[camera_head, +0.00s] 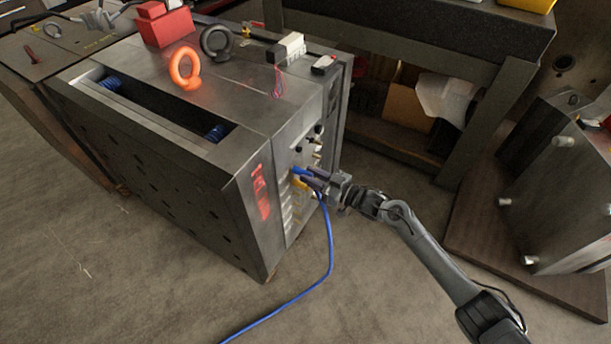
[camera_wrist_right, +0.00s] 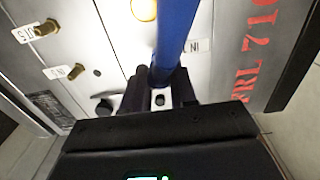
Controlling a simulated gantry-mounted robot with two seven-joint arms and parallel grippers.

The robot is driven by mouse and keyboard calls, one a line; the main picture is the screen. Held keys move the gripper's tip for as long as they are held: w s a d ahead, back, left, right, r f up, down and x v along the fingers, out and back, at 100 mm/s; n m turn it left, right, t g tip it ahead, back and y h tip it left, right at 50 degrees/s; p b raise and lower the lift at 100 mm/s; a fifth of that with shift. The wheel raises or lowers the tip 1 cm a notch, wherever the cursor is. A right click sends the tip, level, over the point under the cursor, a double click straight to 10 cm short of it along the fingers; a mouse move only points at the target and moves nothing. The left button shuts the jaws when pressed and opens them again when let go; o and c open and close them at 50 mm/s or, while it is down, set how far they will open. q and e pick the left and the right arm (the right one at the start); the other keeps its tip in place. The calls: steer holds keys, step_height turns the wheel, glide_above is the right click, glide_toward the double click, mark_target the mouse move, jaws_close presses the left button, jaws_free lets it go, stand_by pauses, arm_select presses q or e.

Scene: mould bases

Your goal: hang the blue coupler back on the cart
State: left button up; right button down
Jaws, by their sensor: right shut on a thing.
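My right gripper (camera_head: 312,179) reaches in from the right to the front face of a large grey steel mould base (camera_head: 200,180). It is shut on the blue coupler (camera_head: 299,171), whose tip is close to that face; I cannot tell whether it touches. A blue hose (camera_head: 330,245) hangs from the gripper area to the floor. I cannot tell which thing is the cart. My left gripper is out of view.
Brass fittings (camera_wrist_right: 47,27) with number labels stick out beside the coupler. A yellow ring (camera_wrist_right: 143,9) is near it. An orange lifting eye (camera_head: 185,67) and red block (camera_head: 165,24) stand on the mould base. A dark workbench (camera_head: 420,42) stands behind; the front floor is mostly clear.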

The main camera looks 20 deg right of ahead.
steer(key=shift+s+d+p, duration=0.2)
steer(key=shift+p, duration=0.15)
steer(key=shift+p+v, duration=1.4)
steer(key=shift+v, duration=0.85)
steer(key=shift+s, duration=0.1)
steer(key=shift+p+v, duration=1.7)
steer(key=shift+v, duration=1.25)
